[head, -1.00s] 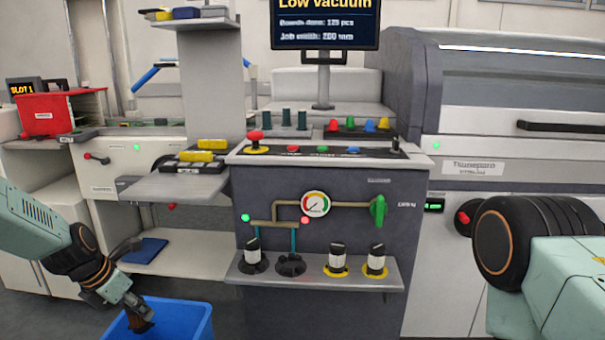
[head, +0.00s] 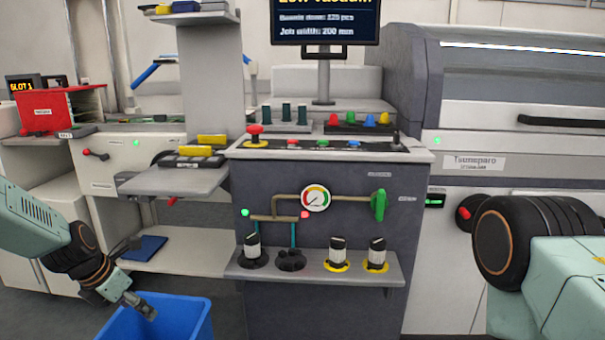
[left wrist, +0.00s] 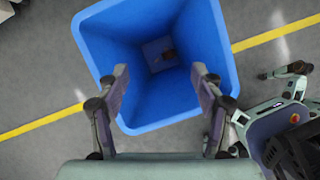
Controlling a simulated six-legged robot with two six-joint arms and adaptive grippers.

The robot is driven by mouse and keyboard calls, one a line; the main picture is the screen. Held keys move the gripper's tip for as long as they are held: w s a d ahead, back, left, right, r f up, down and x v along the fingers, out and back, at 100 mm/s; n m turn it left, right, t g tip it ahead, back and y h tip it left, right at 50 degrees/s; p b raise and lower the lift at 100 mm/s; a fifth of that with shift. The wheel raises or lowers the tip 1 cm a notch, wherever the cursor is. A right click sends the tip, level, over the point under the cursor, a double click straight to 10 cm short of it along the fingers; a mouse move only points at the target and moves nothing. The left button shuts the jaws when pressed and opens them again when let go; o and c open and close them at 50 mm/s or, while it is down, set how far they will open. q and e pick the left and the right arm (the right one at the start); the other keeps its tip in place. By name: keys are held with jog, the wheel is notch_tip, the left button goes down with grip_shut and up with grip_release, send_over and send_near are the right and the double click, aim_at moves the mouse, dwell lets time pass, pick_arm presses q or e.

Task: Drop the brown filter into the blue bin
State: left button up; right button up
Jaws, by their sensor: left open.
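The blue bin (head: 188,322) stands on the floor at the lower left of the head view. My left gripper (head: 146,312) is over its mouth, pointing down. In the left wrist view the two fingers of my left gripper (left wrist: 160,70) are spread wide with nothing between them. Below them, the blue bin (left wrist: 200,35) is open, and a small brown thing, seemingly the brown filter (left wrist: 168,53), lies on its bottom. The filter is hidden by the bin wall in the head view. My right arm shows at the right, but its gripper is out of view.
A grey machine cabinet (head: 310,290) with a gauge stands right of the bin. Its front shelf (head: 315,275) holds several black-and-white parts and an empty-looking black holder (head: 290,261). A blue pad (head: 145,248) lies on a low white shelf behind the bin.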

pick_arm(q)
jog(key=shift+r, duration=0.1)
jog(key=v, duration=1.1)
jog(key=shift+r, duration=0.4)
jog(key=shift+s+a, duration=0.1)
jog(key=shift+s, duration=0.05)
